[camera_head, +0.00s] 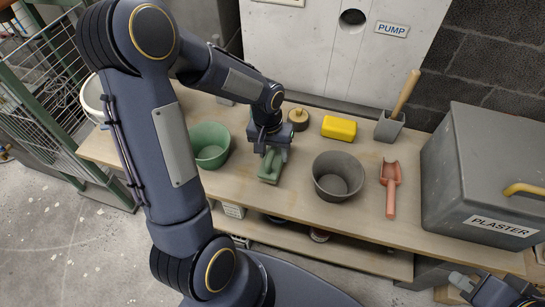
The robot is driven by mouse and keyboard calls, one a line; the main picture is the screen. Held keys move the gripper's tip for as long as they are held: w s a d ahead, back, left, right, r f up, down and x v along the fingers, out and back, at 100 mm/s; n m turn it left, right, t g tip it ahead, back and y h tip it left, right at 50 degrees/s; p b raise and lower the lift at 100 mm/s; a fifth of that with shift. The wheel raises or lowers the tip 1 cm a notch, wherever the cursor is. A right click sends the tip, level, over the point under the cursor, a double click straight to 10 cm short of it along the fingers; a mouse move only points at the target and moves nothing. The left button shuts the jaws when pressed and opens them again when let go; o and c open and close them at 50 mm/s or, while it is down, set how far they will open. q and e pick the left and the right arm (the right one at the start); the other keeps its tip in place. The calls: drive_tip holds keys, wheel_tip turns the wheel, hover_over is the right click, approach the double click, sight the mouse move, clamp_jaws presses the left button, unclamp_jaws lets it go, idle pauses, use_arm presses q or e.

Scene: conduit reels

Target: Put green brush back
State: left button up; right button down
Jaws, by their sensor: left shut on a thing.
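The green brush (269,167) is at the middle of the workbench, between the green bucket and the grey bucket. My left gripper (271,150) reaches down from above and is shut on it. The gripper covers part of the brush and hides its fingertips. I cannot tell whether the brush touches the bench top. My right gripper (462,281) is low at the bottom right, in front of the bench and away from the brush. Its fingers are too small to tell whether they are apart.
On the workbench (270,200) stand a green bucket (209,158), a grey bucket (338,190), a yellow block (339,128), a round wooden-topped item (298,124), a grey holder (389,129) with a wooden handle, and a red scoop (391,178). A large PLASTER bin (465,190) fills the right end.

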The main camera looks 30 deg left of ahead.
use_arm(q)
wheel_tip(320, 180, down, 2)
drive_tip(key=shift+a+f, duration=0.1)
drive_tip(key=shift+f, duration=0.15)
drive_tip(key=shift+f+b, duration=0.2)
drive_tip(key=shift+b, duration=0.15)
drive_tip(key=o, duration=0.9)
drive_tip(key=shift+s+r, duration=0.1)
drive_tip(key=shift+o, duration=0.2)
